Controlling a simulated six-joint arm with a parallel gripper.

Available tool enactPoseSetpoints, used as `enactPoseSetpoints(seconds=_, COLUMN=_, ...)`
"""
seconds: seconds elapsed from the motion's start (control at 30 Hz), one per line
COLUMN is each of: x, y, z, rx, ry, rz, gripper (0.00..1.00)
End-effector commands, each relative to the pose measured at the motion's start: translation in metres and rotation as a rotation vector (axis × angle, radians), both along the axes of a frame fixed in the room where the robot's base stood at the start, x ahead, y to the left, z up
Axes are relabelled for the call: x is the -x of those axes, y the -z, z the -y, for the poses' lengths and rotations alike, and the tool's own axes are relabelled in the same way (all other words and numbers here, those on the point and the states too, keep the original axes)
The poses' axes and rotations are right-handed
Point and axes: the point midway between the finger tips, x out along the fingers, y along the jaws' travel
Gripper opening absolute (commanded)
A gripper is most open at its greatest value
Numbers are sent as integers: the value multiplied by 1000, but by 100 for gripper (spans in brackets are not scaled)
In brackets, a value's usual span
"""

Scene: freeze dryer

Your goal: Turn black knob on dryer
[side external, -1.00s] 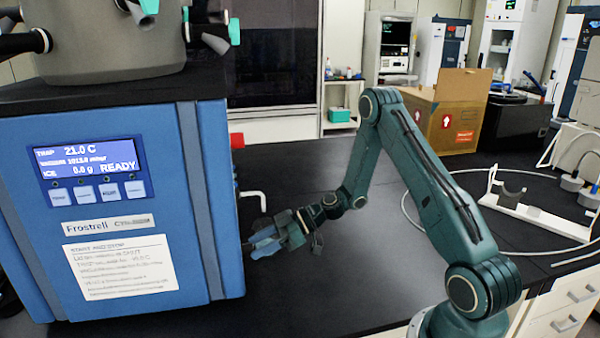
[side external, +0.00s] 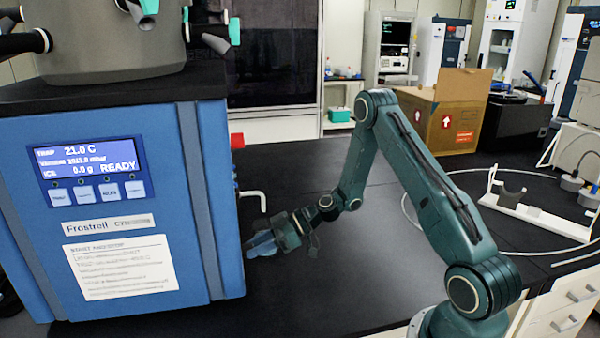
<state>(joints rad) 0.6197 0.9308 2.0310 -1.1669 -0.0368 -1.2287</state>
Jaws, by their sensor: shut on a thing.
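The blue freeze dryer (side external: 175,200) stands at the left, its lit display (side external: 90,160) reading READY. My gripper (side external: 254,246) is low at the dryer's right side, with its fingertips close against that side. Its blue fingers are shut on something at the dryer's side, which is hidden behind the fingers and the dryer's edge. The black knob itself cannot be made out in this view.
A white bent pipe (side external: 254,199) and a red part (side external: 237,141) stick out from the dryer's right side, above my gripper. A cardboard box (side external: 458,110) and a white stand (side external: 525,211) are at the right. The black bench top (side external: 350,285) around my arm is mostly clear.

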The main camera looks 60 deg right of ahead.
Motion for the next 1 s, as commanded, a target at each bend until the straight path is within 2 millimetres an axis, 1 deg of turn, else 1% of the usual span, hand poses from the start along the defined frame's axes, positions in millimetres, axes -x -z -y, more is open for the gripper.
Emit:
enactPoseSetpoints(seconds=0.37, x=-1, y=0, z=2, rx=-109, ry=0, rz=-109, gripper=8)
enactPoseSetpoints(seconds=1.0, x=-3, y=3, z=5, rx=-479, ry=0, rz=-479, gripper=8)
